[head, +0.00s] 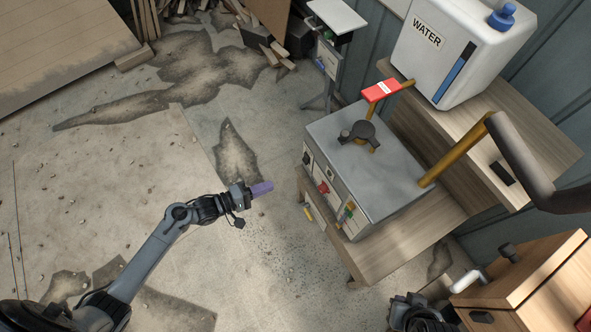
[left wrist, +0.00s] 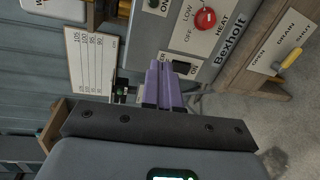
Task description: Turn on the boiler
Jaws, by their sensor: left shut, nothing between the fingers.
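The boiler (head: 365,165) is a grey box on a wooden bench, with switches and a red knob (head: 323,187) on its front panel.
A yellow drain handle (left wrist: 292,58) sticks out beside the panel. A white WATER tank (head: 460,45) stands behind the boiler, with a brown pipe (head: 455,150) at its right. A wooden cabinet (head: 530,270) is at lower right. The floor left of the bench is open.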

